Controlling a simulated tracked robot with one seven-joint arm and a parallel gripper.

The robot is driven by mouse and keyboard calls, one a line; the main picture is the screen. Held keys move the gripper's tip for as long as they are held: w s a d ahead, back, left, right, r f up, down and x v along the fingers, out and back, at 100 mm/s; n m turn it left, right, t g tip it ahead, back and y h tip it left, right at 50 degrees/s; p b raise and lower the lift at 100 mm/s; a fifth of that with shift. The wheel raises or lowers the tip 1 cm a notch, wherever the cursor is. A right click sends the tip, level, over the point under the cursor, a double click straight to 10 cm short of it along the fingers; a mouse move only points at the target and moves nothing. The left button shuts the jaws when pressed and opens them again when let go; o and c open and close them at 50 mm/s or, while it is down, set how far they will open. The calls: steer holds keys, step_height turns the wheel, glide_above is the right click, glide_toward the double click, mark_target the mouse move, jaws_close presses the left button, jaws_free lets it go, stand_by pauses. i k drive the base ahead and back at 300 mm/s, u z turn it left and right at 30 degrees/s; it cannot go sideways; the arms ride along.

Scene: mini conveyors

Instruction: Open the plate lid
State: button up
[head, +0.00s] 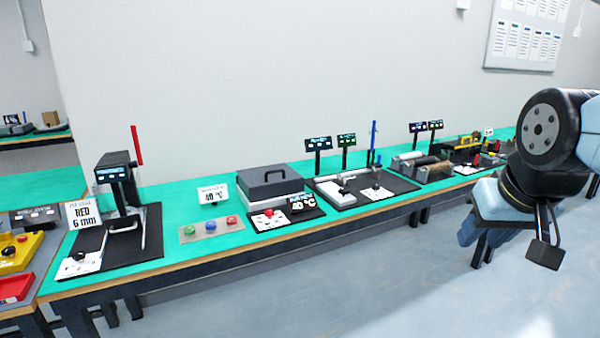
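A grey box with a dark flat lid (272,182) sits on the green bench, near the middle of the head view. My gripper (545,250) hangs at the far right of the view, over the floor and well away from the lid. Its fingers are not clear enough to tell whether they are open.
The green bench (170,195) runs across the view. A black press (120,185) with a red lever stands left of the box. A panel of coloured buttons (212,227) lies between them. A black-based station (365,190) stands close on the right. The floor in front is clear.

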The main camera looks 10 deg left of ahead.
mark_target(259, 182)
steer(key=i, duration=0.75)
steer(key=u, duration=0.5)
steer(key=i, duration=1.05)
steer(key=u, duration=0.45)
steer(key=k, duration=0.9)
steer(key=u, duration=0.15)
steer(key=i, duration=0.95)
steer(key=z, duration=0.05)
